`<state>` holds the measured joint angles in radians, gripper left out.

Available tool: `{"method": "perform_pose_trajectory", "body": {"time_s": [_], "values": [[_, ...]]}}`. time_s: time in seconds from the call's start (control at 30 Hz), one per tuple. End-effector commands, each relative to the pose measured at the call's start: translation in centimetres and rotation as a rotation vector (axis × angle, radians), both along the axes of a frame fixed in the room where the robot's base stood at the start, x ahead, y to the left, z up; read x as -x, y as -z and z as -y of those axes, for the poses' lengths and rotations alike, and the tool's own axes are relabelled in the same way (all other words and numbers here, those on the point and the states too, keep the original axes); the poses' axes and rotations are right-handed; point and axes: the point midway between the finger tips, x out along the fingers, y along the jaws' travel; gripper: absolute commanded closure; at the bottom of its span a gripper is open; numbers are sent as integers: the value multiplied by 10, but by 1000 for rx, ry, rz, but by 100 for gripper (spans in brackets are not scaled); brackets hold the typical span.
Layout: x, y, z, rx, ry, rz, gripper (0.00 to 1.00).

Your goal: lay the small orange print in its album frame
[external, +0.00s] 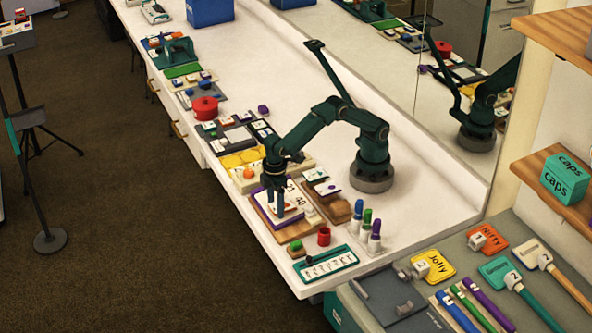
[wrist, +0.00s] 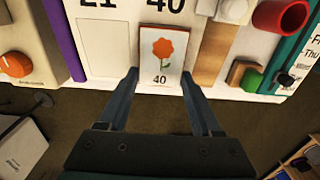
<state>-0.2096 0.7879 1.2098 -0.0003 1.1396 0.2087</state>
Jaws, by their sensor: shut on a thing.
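The small orange print (wrist: 163,50) is a white card with an orange flower and the number 40. My gripper (wrist: 160,74) is shut on it, one finger at each side edge, in the wrist view. Behind the card lies the album (wrist: 104,50), a pale page with a purple edge and the printed numbers 21 and 40. The card overlaps the area below the 40 and hides part of it. In the external view my gripper (external: 279,212) points down over the album (external: 259,217) near the table's front edge. I cannot tell whether the card touches the page.
A red cup (external: 324,236), a green-topped block (external: 296,249) and a teal board (external: 326,264) stand right of the album. Several colored markers (external: 366,225) stand behind them. An orange knob (external: 249,173) is to the left.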

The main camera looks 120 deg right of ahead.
Motion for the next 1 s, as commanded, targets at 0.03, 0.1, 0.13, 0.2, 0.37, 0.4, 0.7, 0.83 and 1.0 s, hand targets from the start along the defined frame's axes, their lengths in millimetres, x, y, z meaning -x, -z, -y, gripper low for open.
{"method": "perform_pose_trajectory", "body": {"time_s": [0.03,0.1,0.13,0.2,0.37,0.4,0.7,0.83,1.0], "values": [[0,2,0,0,0,-1,86],[0,3,0,0,0,0,31],[0,3,0,0,0,1,19],[0,3,0,0,0,1,4],[0,2,0,0,0,1,4],[0,2,0,0,0,1,4],[-2,-19,0,-1,0,7,4],[-2,-46,0,-2,0,9,4],[-1,-76,0,-1,0,6,4]]}}
